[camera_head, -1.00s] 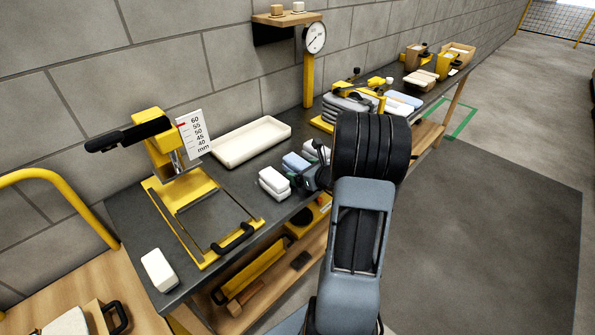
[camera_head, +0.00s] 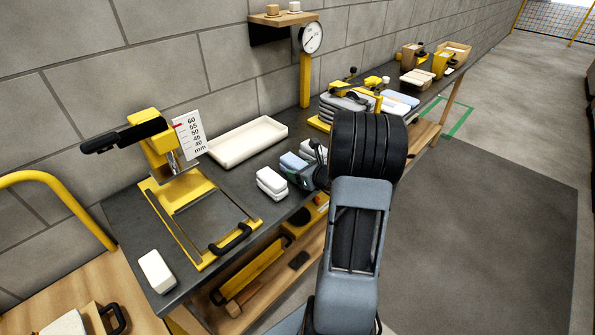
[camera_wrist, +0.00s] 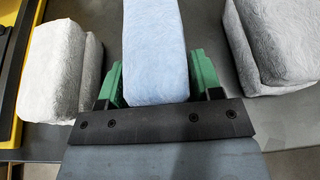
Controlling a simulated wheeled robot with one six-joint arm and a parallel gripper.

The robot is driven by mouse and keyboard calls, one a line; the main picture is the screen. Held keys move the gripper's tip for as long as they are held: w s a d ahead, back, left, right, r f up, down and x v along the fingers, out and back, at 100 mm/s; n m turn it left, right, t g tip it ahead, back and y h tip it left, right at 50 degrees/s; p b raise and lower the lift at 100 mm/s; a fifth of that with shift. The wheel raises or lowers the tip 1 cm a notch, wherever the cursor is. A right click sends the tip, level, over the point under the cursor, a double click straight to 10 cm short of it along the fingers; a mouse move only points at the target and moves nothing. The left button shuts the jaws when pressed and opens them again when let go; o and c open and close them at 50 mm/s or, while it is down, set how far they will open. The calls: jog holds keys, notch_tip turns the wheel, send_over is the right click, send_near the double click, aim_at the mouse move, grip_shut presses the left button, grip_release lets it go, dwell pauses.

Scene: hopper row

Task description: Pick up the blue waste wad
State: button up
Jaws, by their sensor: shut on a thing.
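The blue waste wad (camera_wrist: 154,45) is a pale blue, crumpled block in the middle of the wrist view. My gripper (camera_wrist: 157,85) has its green fingers on either side of the wad's near end and is shut on it. In the head view the blue wad (camera_head: 292,161) shows at the bench's front part, between white wads, with my gripper (camera_head: 297,174) at it. My arm hides part of that area. I cannot tell whether the wad is clear of the bench.
White wads stand close on both sides: a stacked pair on the left (camera_head: 271,182) and more on the right (camera_wrist: 275,40). A cream tray (camera_head: 247,144) lies behind. A yellow press (camera_head: 180,190) stands to the left, with a lone white wad (camera_head: 156,271) near the front edge.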

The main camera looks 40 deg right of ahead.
aim_at(298, 162)
jog(key=shift+r, duration=0.5)
notch_tip(298, 162, up, 2)
jog(key=shift+r+p, duration=0.25)
jog(key=shift+p, duration=0.15)
jog(key=s+a+r, duration=0.8)
jog(key=s+r, duration=0.1)
jog(key=s, duration=0.2)
jog(key=shift+s+r+p, duration=0.2)
jog(key=shift+p, duration=0.25)
